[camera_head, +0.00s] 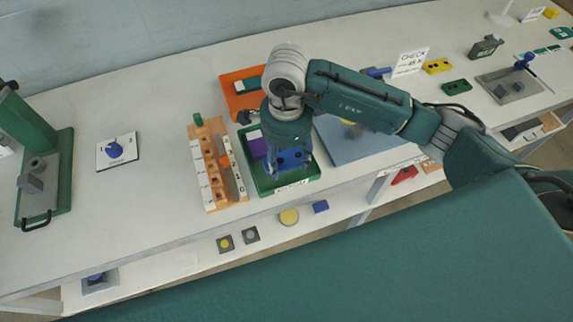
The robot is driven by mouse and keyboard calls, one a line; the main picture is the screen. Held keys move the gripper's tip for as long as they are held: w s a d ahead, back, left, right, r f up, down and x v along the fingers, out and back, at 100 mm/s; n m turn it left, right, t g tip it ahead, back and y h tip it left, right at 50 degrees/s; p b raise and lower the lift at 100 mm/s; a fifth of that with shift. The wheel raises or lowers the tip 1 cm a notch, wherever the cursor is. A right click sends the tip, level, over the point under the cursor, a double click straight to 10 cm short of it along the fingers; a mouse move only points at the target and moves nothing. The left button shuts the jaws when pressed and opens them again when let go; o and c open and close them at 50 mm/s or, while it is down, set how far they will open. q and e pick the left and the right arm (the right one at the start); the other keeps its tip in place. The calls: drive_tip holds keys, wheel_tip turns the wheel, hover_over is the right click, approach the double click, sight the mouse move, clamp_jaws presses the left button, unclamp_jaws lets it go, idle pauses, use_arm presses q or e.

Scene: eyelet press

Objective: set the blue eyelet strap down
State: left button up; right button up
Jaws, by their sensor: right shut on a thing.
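The blue eyelet strap (291,160) shows dark holes and sits at the tip of my right gripper (285,158). The gripper points down and is shut on the strap, over the right part of a green tray (264,187). I cannot tell whether the strap touches the tray's floor. The wrist and gripper hide part of the strap and tray. A purple piece and a white piece (254,133) lie in the tray's left part. My left gripper is not in view.
An orange tray (229,102) stands behind the green one. A wooden rack with numbered white strips (200,172) stands close on the left. A blue-grey mat (345,149) lies to the right, under my arm. A green press (48,180) stands far left; the table between is mostly clear.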

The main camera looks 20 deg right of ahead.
sight(286, 163)
wheel_tip(286, 163, down, 4)
drive_tip(key=shift+r+p, duration=0.25)
drive_tip(key=shift+p, duration=0.2)
drive_tip(key=shift+f, duration=0.45)
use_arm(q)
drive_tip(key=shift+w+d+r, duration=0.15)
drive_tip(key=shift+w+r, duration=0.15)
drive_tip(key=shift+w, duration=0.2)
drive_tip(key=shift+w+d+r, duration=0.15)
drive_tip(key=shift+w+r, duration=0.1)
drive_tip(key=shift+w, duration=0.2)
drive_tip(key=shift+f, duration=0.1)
use_arm(e)
drive_tip(key=shift+f, duration=0.1)
drive_tip(key=shift+f+b, duration=0.15)
drive_tip(key=shift+b, duration=0.15)
drive_tip(key=o, duration=0.8)
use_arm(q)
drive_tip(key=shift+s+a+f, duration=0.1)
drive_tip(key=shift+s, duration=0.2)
